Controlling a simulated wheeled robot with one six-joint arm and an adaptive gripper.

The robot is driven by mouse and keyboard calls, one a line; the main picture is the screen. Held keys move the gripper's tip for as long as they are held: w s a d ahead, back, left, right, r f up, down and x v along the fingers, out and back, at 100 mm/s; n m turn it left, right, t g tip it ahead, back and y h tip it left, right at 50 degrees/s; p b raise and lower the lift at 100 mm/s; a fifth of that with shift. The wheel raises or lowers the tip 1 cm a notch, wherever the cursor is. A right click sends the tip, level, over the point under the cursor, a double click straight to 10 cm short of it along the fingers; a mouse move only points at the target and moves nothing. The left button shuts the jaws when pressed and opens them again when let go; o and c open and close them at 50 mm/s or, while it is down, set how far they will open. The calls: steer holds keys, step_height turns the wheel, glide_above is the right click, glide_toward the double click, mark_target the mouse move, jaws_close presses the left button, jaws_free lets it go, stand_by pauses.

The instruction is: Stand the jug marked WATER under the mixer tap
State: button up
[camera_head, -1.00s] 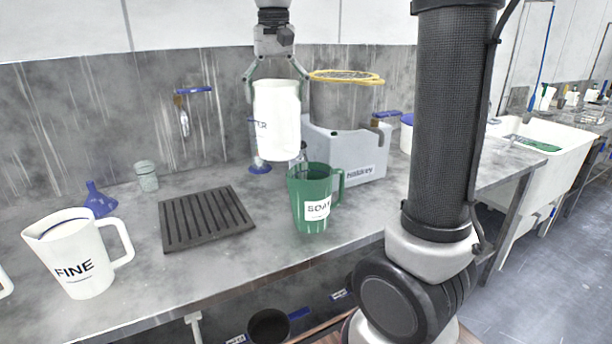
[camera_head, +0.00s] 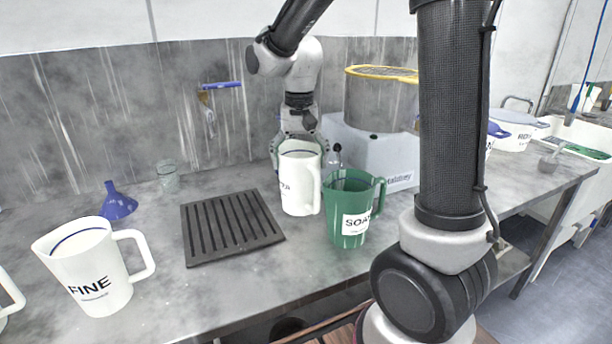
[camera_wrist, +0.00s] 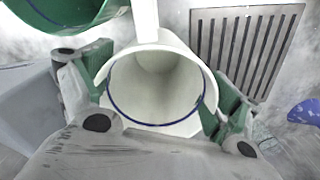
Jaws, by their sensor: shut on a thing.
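The white jug (camera_head: 298,186) has a partly hidden label ending in "ER" and stands upright, its handle toward the right. My gripper (camera_head: 299,143) is shut on it from behind and above, with a finger on each side. In the wrist view I look into the jug's open mouth (camera_wrist: 155,92), which has a blue line inside. The jug is at or just above the bench; contact is unclear. A small tap (camera_head: 335,153) shows on the grey machine (camera_head: 375,158), behind and right of the jug. A blue-levered wall tap (camera_head: 210,100) is farther left.
A green jug marked SOAP (camera_head: 350,215) stands close to the white jug's right. A dark slatted drain grate (camera_head: 232,228) lies to its left. A white FINE jug (camera_head: 92,265), blue funnel (camera_head: 117,203) and clear cup (camera_head: 168,178) are farther left.

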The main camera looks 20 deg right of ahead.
mark_target(300, 174)
steer(key=shift+f, duration=1.9)
steer(key=o, duration=1.1)
steer(key=shift+f, duration=0.15)
steer(key=shift+o, duration=0.2)
